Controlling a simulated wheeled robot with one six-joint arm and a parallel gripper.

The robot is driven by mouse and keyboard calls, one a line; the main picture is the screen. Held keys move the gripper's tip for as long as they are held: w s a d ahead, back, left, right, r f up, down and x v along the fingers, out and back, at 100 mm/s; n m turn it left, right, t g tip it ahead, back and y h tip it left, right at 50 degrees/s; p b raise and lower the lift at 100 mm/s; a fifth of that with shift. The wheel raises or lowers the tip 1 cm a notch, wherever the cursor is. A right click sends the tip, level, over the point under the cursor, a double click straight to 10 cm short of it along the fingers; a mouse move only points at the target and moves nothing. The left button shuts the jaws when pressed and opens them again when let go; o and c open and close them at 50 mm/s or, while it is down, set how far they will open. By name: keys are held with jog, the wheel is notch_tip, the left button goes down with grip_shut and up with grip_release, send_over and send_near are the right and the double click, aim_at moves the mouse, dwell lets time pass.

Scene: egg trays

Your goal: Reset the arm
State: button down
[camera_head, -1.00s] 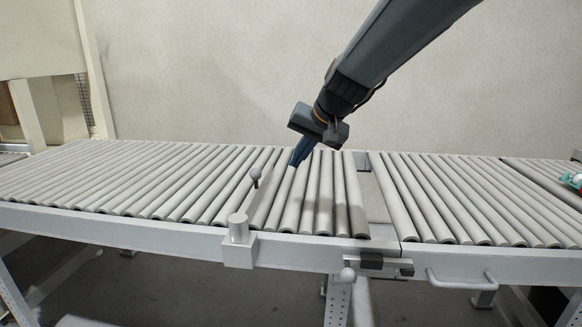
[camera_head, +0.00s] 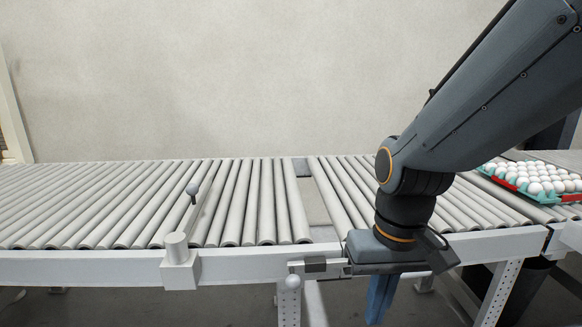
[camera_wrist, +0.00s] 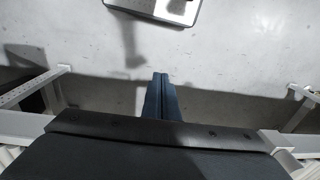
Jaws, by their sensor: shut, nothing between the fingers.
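My gripper (camera_head: 380,300) hangs down in front of the conveyor's near rail in the head view, with its blue fingers pointing at the floor. In the wrist view, my gripper's fingers (camera_wrist: 161,80) are together with nothing between them, above the grey floor. My arm comes in from the upper right of the head view and bends down at the elbow joint.
A roller conveyor (camera_head: 90,262) spans the head view, its left rollers empty. An egg tray (camera_head: 545,196) with several white eggs sits at the far right. A post with a knob (camera_head: 178,258) stands on the near rail. Conveyor legs (camera_wrist: 55,92) show in the wrist view.

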jog(key=s+d+r+m+p, duration=0.1)
jog(key=d+r+p, duration=0.4)
jog(key=p, duration=0.7)
jog(key=shift+s+d+r+h, duration=0.15)
jog(key=shift+s+r+h, duration=0.15)
jog(key=shift+s+r, duration=0.25)
jog(key=shift+f, duration=0.1)
